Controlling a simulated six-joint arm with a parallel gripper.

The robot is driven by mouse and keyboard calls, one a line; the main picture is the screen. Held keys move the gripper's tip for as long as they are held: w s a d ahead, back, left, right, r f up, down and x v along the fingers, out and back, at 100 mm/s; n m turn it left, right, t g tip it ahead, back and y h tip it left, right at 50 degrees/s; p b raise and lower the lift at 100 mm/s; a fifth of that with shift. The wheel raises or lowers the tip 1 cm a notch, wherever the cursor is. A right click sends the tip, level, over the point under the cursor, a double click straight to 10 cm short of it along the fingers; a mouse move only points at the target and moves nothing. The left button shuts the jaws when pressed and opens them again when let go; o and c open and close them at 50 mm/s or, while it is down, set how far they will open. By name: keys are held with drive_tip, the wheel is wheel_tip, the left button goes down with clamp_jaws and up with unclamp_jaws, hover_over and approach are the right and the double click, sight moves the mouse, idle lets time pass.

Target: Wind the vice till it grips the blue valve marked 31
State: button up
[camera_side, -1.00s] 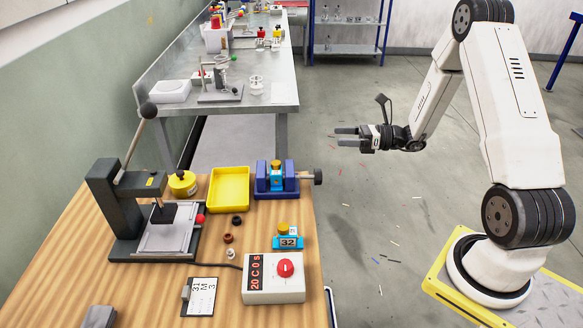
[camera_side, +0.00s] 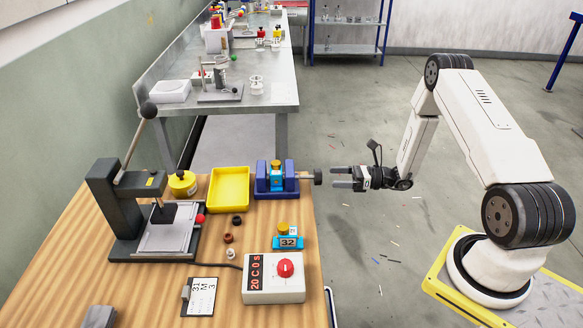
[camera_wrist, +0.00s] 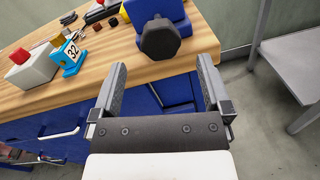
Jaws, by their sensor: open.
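The blue vice (camera_side: 262,184) stands at the right rear edge of the wooden bench, and its dark knob (camera_side: 318,177) sticks out past the edge. A blue valve with a yellow top (camera_side: 276,174) sits between the vice jaws; its number cannot be read, and I cannot tell how tightly it is held. My gripper (camera_side: 336,179) is open and empty, its fingers pointing at the knob from the right, with a small gap. In the wrist view the knob (camera_wrist: 160,38) is ahead of the open fingers (camera_wrist: 162,90), slightly above centre.
Another blue valve marked 32 (camera_side: 288,240) stands on the bench in front of the vice. A control box with a red button (camera_side: 285,268), a yellow tray (camera_side: 229,190) and a dark press (camera_side: 103,200) are also there.

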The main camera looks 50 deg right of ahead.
sight(318, 177)
drive_tip(key=shift+x, duration=3.85)
drive_tip(key=shift+c, duration=0.2)
drive_tip(key=c, duration=1.2)
drive_tip(key=shift+c, duration=0.2)
drive_tip(key=shift+m, duration=0.5)
drive_tip(key=m, duration=0.9)
drive_tip(key=shift+g, duration=0.4)
